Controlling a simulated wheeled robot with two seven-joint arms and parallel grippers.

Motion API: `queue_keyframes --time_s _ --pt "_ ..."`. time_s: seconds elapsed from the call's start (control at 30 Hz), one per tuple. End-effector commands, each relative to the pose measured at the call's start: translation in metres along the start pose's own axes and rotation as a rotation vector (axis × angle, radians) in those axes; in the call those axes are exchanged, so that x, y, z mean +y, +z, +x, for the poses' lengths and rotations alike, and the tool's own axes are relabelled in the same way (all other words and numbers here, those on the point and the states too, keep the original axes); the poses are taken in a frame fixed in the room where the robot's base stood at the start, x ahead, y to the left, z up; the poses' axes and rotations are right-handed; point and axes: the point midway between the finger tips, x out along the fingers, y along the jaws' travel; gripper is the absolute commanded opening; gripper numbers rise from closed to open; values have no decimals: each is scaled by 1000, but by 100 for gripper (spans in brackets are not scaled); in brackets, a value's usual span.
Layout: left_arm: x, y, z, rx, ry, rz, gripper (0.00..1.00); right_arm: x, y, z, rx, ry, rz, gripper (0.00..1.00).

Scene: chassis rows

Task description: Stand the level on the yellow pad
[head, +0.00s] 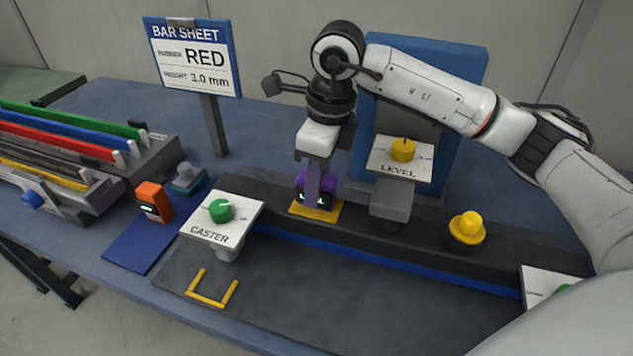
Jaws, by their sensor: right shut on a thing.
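A purple block-shaped device with small green lit displays, which I take to be the level (301,184), is upright at the yellow pad (316,211) on the dark raised bar. My right gripper (318,186) points down from above and is shut on the level. A grey finger covers the middle of the level's front. The level's base is over the pad and looks at or very near its surface; I cannot tell whether it touches. My left gripper is not in view.
A CASTER knob panel (222,217), a LEVEL knob panel (400,160) and a yellow button (467,228) flank the pad. Coloured bars in a rack (160,160) are left. A BAR SHEET sign (193,58) stands behind.

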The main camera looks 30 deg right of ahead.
Motion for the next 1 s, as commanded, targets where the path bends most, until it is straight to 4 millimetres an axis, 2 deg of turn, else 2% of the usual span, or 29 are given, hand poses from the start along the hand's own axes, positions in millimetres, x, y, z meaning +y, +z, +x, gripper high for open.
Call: queue_keyframes --time_s 1.0 --pt "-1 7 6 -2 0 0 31 0 -1 9 0 0 0 0"
